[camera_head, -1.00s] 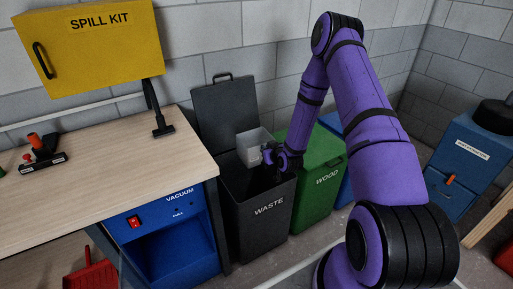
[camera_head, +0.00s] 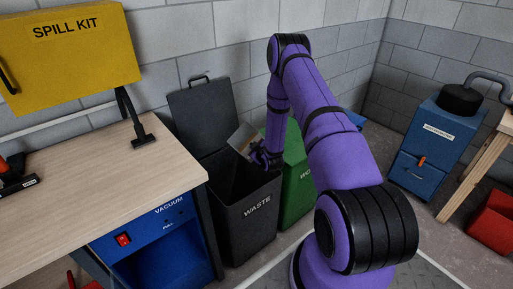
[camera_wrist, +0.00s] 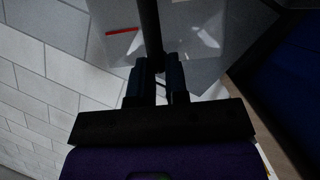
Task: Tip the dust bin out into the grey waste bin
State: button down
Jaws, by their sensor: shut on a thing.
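The dust bin (camera_head: 240,138), a pale grey see-through box, is over the opening of the grey waste bin (camera_head: 248,222) in the head view. It is tilted, and something tan shows inside it. My gripper (camera_head: 262,155) is shut on the dust bin at its right side. In the wrist view, my gripper (camera_wrist: 160,78) is closed around a dark bar-like handle, with the dust bin's clear wall (camera_wrist: 205,40) behind it. The waste bin's dark lid (camera_head: 205,110) stands open against the wall. The bottom of the waste bin is hidden.
A green wood bin (camera_head: 296,188) stands close to the right of the waste bin. The workbench (camera_head: 100,185) and blue vacuum housing (camera_head: 165,240) are at the left. A blue machine (camera_head: 432,150) stands at the right. A yellow spill kit box (camera_head: 68,60) is on the wall.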

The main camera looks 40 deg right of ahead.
jog(key=a+f+n+t+h, duration=0.1)
jog(key=n, duration=0.1)
jog(key=a+f+n+h, duration=0.1)
jog(key=a+f+n, duration=0.1)
jog(key=n, duration=0.1)
jog(key=a+f+n+t+h, duration=0.1)
jog(key=a+f+n, duration=0.1)
jog(key=n, duration=0.1)
jog(key=shift+a+t, duration=0.2)
jog(key=shift+t, duration=0.1)
jog(key=a+n+t, duration=0.1)
jog(key=n, duration=0.2)
jog(key=a+f+n+t, duration=0.1)
jog(key=n, duration=0.2)
jog(key=a+n+t, duration=0.1)
jog(key=a+n, duration=0.1)
jog(key=n, duration=0.1)
jog(key=shift+a+f, duration=0.1)
jog(key=shift+f, duration=0.2)
dwell(2.8)
